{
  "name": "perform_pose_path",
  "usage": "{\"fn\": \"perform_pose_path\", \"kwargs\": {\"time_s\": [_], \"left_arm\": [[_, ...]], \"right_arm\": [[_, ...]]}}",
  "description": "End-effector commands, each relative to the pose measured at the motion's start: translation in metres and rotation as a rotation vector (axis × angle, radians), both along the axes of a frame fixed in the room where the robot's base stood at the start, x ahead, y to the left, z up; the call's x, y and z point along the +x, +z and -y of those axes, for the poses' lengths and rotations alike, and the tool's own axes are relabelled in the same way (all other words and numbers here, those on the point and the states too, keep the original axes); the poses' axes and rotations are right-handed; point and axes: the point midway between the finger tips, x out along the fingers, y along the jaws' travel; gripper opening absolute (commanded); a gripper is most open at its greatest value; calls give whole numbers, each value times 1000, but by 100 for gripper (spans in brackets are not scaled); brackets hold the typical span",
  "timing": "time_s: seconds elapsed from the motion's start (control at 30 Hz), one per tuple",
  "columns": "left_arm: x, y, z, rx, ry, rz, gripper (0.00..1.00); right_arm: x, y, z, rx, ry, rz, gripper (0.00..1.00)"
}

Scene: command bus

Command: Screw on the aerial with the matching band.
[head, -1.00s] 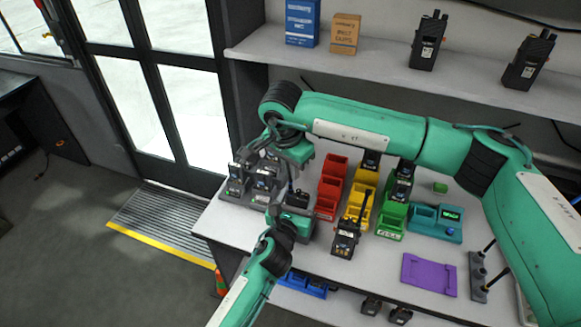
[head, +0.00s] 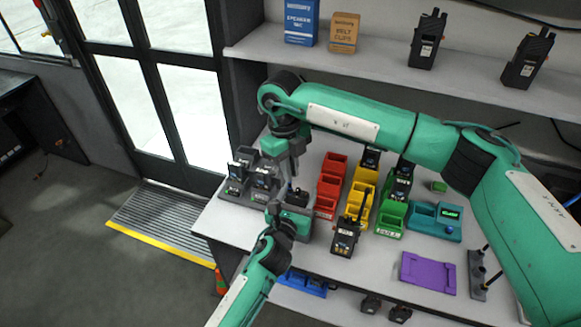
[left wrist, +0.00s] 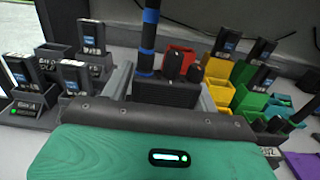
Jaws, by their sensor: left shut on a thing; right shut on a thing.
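My left gripper (head: 285,208) is shut on a black handheld radio (head: 298,197) above the left part of the table. A black aerial (left wrist: 148,40) with blue bands stands upright at the left end of the radio's top. Its lower end meets the radio there; I cannot tell whether the thread is seated. My right gripper (head: 294,160) comes down from above, shut on the aerial. The aerial is mostly hidden in the head view.
Red (head: 331,180), yellow (head: 352,208) and green bins (head: 390,220) stand right of the grippers. Grey chargers (head: 233,190) are at left. A teal unit (head: 437,220), purple mat (head: 428,273) and pegged stand (head: 478,272) lie right.

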Motion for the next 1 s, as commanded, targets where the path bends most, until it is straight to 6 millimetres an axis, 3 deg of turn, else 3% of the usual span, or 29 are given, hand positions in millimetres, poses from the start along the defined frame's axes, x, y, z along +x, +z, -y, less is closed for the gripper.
{"fn": "perform_pose_path", "kwargs": {"time_s": [1.0], "left_arm": [[-2,1,4,0,-9,3,0]], "right_arm": [[1,0,-3,4,-1655,-2,0]]}}
